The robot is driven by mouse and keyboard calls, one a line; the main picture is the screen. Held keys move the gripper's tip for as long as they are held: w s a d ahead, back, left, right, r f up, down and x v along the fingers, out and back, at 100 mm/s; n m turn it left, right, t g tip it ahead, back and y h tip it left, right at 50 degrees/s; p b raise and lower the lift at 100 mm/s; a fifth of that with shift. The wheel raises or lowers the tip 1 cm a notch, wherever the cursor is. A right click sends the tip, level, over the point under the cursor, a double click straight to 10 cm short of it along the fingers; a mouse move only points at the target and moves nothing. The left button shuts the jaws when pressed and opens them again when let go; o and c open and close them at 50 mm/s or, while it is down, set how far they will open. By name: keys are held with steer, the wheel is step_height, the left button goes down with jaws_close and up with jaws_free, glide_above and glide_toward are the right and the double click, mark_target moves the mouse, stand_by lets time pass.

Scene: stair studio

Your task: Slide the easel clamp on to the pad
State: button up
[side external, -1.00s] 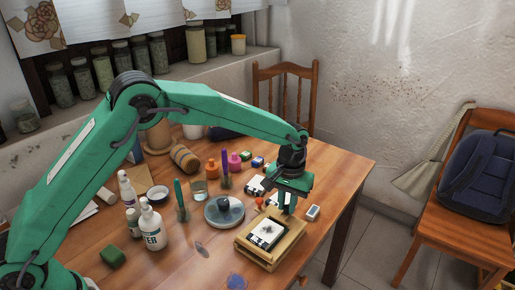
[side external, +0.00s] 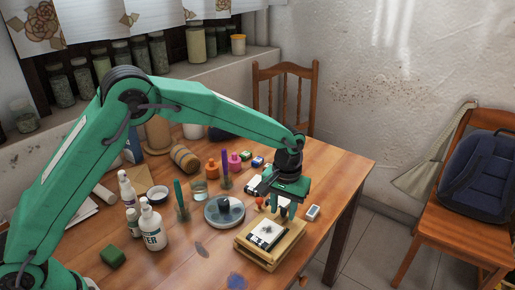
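The pad (side external: 268,232) is a white sheet with a dark drawing, lying on a small wooden easel (side external: 270,262) near the table's right front. A dark strip lies along the pad's near right edge; it may be the easel clamp, but it is too small to tell. My gripper (side external: 283,212) points down just above the far right end of the easel. Its green fingers look spread apart, with nothing clearly between them. The fingertips partly hide the far edge of the easel, and I cannot tell whether they touch anything there.
A round grey dish (side external: 224,212) with a dark knob stands left of the easel. A small white and dark block (side external: 313,212) lies to its right. Bottles (side external: 151,228), a green sponge (side external: 112,257) and pen pots stand farther left. The table's right front edge is near.

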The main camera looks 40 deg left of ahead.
mark_target(283, 210)
steer(key=shift+w+r, duration=0.1)
steer(key=shift+w, duration=0.05)
steer(key=shift+r, duration=0.4)
step_height(283, 210, up, 7)
steer(key=shift+f, duration=0.1)
stand_by(0.4)
